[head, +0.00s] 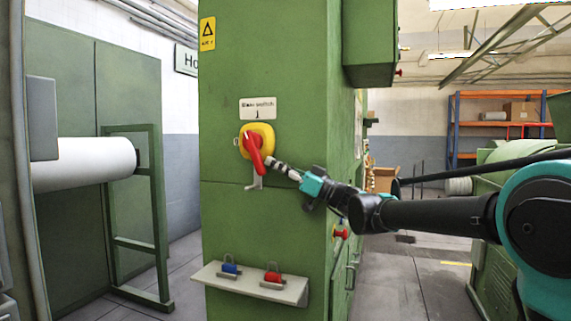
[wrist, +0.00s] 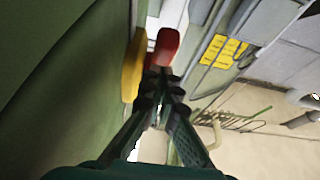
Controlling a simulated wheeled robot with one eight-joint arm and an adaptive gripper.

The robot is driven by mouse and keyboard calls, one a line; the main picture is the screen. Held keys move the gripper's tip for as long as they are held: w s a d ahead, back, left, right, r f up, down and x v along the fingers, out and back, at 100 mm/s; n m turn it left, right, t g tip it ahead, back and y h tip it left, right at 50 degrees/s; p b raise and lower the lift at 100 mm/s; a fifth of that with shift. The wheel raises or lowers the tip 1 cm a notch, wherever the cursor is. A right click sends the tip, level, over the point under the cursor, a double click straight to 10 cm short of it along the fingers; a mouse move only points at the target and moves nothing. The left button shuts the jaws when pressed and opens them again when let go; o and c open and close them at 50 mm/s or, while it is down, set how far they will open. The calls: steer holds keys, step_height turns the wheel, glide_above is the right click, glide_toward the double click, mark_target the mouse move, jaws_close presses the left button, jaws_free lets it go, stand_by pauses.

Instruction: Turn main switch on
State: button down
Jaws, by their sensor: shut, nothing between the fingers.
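The main switch has a red handle (head: 253,152) on a yellow plate (head: 263,134), on the front of a green cabinet (head: 228,90) below a white label (head: 258,109). The handle is tilted, its lower end down and to the right. My gripper (head: 272,162) is shut, with its fingertips at or very near the handle's lower right side. In the wrist view the fingertips (wrist: 160,78) are together just below the red handle (wrist: 165,45), with the yellow plate (wrist: 132,65) to the left. I cannot tell whether they touch the handle.
A grey bracket (head: 256,182) hangs under the switch. A shelf (head: 250,285) on the cabinet holds a blue padlock (head: 230,268) and a red padlock (head: 272,276). A red button (head: 341,233) is on the cabinet's right side.

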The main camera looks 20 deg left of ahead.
mark_target(267, 173)
steer(key=shift+a+f, duration=0.1)
steer(key=shift+a, duration=0.1)
steer(key=a+f, duration=0.2)
steer(key=a, duration=0.1)
steer(key=shift+w+f, duration=0.15)
stand_by(0.4)
